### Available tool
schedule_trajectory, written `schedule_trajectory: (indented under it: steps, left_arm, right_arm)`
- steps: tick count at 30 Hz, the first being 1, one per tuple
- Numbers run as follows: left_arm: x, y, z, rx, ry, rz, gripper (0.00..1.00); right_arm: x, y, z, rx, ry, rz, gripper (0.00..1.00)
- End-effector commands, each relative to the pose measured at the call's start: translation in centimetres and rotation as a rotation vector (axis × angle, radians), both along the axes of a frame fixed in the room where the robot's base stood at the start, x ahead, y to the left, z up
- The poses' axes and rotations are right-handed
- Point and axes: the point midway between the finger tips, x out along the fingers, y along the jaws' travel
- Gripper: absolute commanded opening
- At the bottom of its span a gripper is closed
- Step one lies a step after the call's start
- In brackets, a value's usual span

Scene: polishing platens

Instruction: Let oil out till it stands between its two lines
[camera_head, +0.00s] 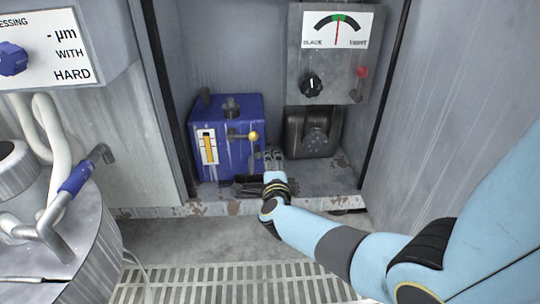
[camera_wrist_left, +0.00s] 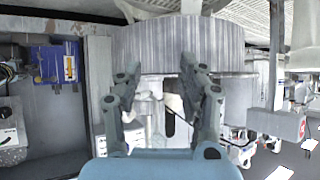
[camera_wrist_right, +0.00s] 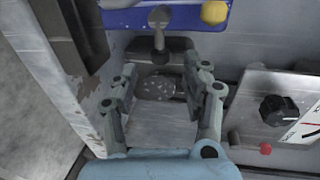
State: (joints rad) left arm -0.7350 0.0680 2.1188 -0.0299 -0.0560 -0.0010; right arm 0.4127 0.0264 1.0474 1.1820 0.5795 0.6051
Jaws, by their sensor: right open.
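A blue oil tank (camera_head: 240,110) stands on the cabinet floor; it also shows in the left wrist view (camera_wrist_left: 46,62). Its front has a white sight gauge (camera_head: 208,147) with an orange-yellow column; the lines are too small to read. A tap with a yellow ball knob (camera_head: 253,136) sticks out at the tank's right; the knob shows in the right wrist view (camera_wrist_right: 214,12) beside a grey spout (camera_wrist_right: 158,28). My right gripper (camera_head: 273,158) is open and empty, just below and right of the knob, apart from it. My left gripper (camera_wrist_left: 158,68) is open and empty, away from the tank.
A dark tray (camera_head: 240,188) lies below the tank front. A grey box with a dial (camera_head: 337,30) and black knob hangs at the right above a dark canister (camera_head: 313,132). Cabinet walls flank the space. A round machine (camera_head: 75,250) with a blue-gripped handle stands at the left.

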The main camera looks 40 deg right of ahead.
Motion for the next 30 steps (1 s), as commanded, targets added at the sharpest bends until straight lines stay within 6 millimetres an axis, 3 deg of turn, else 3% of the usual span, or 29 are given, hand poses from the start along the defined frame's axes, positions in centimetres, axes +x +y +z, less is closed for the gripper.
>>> schedule_trajectory:
  steps: [5,18,24,30]
  left_arm:
    - [1.1,-0.4,1.1,-0.005,-0.180,-0.019,0.40]
    - [7.9,-1.3,10.0,-0.005,-0.570,-0.061,0.40]
    - [9.6,-1.8,14.1,-0.005,-0.742,-0.082,0.40]
    - [10.3,-2.1,16.9,-0.004,-0.859,-0.097,0.40]
  right_arm:
    - [2.3,-1.5,-1.1,-0.002,0.005,0.001,0.47]
    - [4.7,-2.9,-1.4,-0.001,0.003,0.001,0.47]
    - [5.7,-3.6,-1.6,-0.001,0.003,0.001,0.47]
    - [6.5,-4.0,-1.7,-0.001,0.002,0.000,0.47]
